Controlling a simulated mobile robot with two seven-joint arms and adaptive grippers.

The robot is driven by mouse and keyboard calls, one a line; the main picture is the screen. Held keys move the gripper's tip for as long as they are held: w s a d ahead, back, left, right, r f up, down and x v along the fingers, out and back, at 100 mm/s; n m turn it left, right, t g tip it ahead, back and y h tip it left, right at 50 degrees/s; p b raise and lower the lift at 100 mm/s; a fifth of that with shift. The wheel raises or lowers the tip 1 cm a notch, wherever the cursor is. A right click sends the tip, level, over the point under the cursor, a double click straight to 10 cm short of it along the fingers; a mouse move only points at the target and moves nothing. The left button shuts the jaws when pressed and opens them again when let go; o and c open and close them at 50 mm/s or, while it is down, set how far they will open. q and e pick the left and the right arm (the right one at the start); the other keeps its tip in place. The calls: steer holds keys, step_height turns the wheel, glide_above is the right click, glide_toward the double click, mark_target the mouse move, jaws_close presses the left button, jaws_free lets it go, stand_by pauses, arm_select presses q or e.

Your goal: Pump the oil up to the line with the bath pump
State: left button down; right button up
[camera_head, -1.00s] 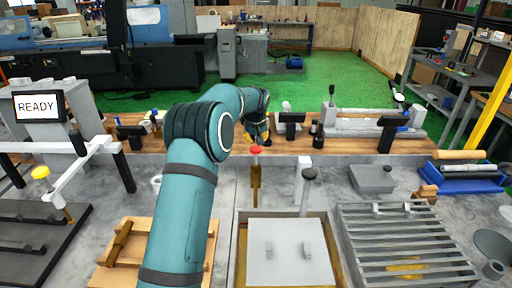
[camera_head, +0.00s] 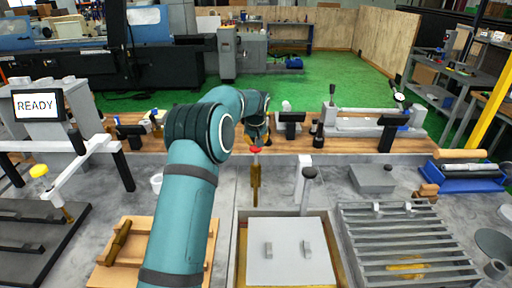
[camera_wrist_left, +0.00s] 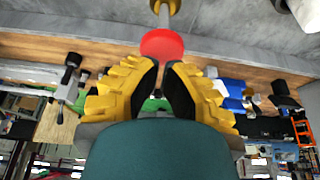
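The bath pump is a brass stem (camera_head: 255,185) topped by a red knob (camera_head: 255,150), behind a square bath. The bath has a yellowish rim (camera_head: 240,262) and a grey lid (camera_head: 288,262) with two small handles. My left gripper (camera_head: 257,144) is just above the red knob. In the left wrist view, the yellow fingers (camera_wrist_left: 162,66) have their tips almost together, right at the red knob (camera_wrist_left: 162,45), which is wider than the gap between them. The knob lies beyond the tips, not between them; contact is unclear. The oil and its line are hidden. My right gripper is out of view.
A slatted grey rack (camera_head: 408,250) stands right of the bath, a wooden tray (camera_head: 112,272) left. A grey post with a dark knob (camera_head: 309,173) rises close right of the pump.

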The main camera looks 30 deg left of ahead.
mark_target(256, 149)
arm_select(q)
steer(key=shift+s+f+b, duration=0.1)
steer(key=shift+f+b, duration=1.45)
steer(key=shift+f, duration=1.35)
steer(key=shift+r, duration=0.1)
steer(key=shift+r+p, duration=2.5)
steer(key=shift+r, duration=1)
steer(key=shift+f, duration=0.15)
